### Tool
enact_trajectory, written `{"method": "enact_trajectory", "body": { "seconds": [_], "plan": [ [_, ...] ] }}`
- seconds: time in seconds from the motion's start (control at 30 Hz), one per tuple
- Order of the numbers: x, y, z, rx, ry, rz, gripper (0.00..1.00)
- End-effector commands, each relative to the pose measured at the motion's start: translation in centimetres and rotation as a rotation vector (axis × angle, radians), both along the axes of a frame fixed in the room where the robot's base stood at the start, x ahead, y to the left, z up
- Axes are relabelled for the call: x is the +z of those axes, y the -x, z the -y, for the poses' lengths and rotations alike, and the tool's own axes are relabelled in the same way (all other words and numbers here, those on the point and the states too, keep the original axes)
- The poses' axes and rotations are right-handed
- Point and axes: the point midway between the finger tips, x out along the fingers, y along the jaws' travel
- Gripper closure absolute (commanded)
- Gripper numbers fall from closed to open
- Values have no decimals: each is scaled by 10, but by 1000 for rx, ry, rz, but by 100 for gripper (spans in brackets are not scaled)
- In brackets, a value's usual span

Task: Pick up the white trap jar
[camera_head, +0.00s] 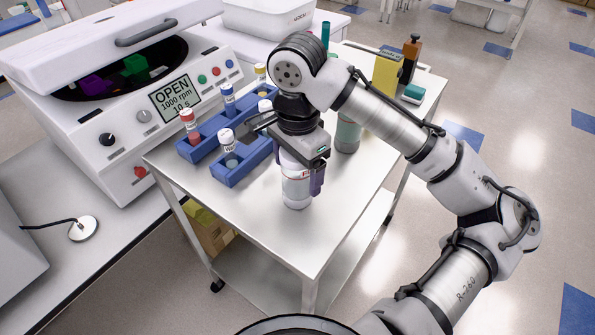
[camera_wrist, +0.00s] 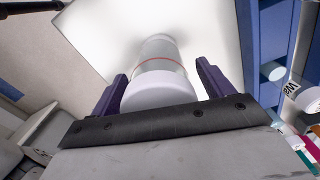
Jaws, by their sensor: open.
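The white trap jar (camera_head: 296,190) stands upright on the metal cart, near its front edge. It is a pale cylinder with a thin red line, and my arm hides its top in the head view. In the wrist view its white lid (camera_wrist: 158,90) shows between the two purple fingers. My gripper (camera_head: 301,178) is open above and around the jar's upper part, with one finger on each side. The wrist view shows my gripper (camera_wrist: 160,85) with gaps beside the lid. I cannot tell whether either finger touches the jar.
Blue racks (camera_head: 232,170) with capped tubes stand just left of the jar. A greenish jar (camera_head: 347,135) stands behind it to the right. A yellow box (camera_head: 387,72) and an amber bottle (camera_head: 411,58) are at the cart's back. An open centrifuge (camera_head: 120,110) is at left. The cart's front (camera_head: 270,235) is clear.

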Motion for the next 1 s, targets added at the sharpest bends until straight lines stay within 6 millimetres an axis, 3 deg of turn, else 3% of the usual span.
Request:
{"method": "enact_trajectory", "body": {
  "seconds": [0.07,0.43,0.77,1.0],
  "plan": [
    [0,0,0,0,0,0,24],
    [0,0,0,0,0,0,72],
    [5,0,0,0,2,1,72],
    [37,-1,0,-2,3,4,72]
  ]
}}
